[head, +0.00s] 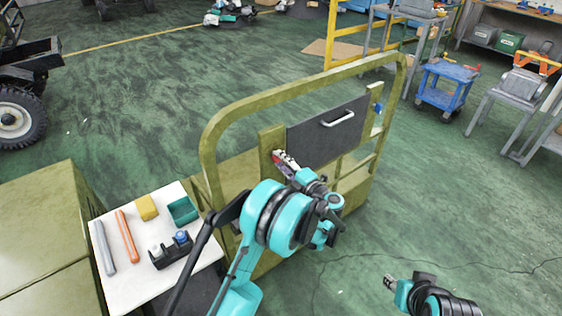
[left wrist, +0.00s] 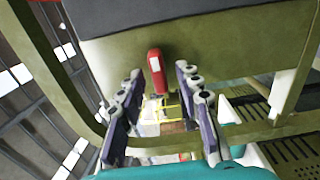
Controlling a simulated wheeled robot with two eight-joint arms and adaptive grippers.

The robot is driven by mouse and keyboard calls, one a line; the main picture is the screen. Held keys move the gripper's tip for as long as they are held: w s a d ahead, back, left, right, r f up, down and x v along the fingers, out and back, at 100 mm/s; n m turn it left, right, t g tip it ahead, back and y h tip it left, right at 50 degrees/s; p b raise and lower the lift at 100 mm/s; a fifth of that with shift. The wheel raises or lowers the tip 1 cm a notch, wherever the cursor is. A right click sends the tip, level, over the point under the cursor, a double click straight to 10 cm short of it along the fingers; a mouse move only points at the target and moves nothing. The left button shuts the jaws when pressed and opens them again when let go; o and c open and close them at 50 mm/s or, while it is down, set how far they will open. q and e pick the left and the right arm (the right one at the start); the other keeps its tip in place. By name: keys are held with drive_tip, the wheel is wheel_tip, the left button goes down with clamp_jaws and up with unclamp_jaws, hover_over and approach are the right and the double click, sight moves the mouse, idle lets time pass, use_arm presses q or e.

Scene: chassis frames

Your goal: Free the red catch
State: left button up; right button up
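The red catch (left wrist: 156,72) sits on an olive frame post; in the left wrist view it is a small red lever with a pale patch. In the head view only a bit of red (head: 277,153) shows at the post, mostly hidden by my left gripper (head: 286,161). The left wrist view shows my left gripper (left wrist: 160,80) open, one finger on each side of the catch's lower part, with gaps on both sides. How deep the catch lies between the fingers I cannot tell. My right gripper (head: 391,284) is at the bottom right, away from the frame, its opening unclear.
A dark panel (head: 310,138) with a pale handle (head: 338,118) hangs in the olive frame (head: 290,92). A blue part (head: 378,107) sits on the right post. A white board (head: 133,281) with several tools lies at left. Open green floor surrounds the frame.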

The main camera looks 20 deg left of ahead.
use_arm(q)
drive_tip(key=v, duration=1.1)
drive_tip(key=shift+s+d, duration=0.2)
drive_tip(key=shift+s, duration=0.05)
